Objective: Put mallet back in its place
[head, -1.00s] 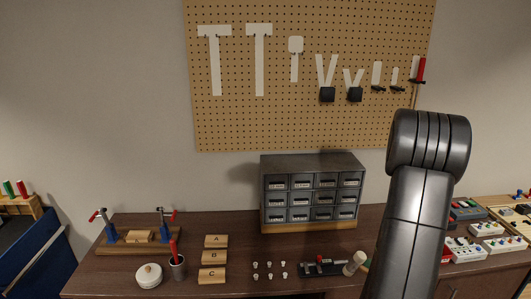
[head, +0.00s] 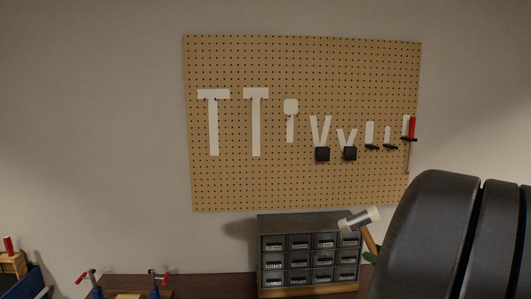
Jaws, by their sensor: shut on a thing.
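The mallet (head: 360,220) is up in the air in front of the drawer cabinet. Its pale head with a dark middle band is tilted, and its wooden handle runs down toward my arm at the right. My gripper is hidden behind my large dark arm link; the raised mallet shows that it is shut on the handle. The pegboard (head: 300,185) on the wall bears two white T-shaped outlines, a left one (head: 213,125) and a right one (head: 256,125). Both outlines are empty. The mallet is below and to the right of them, apart from the board.
Smaller white outlines and black holders (head: 322,154) sit along the board's right half. A red-handled tool (head: 411,128) hangs at its right edge. The drawer cabinet (head: 309,265) stands on the bench below. Red-handled clamps (head: 160,278) are at the lower left. Wall space between is clear.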

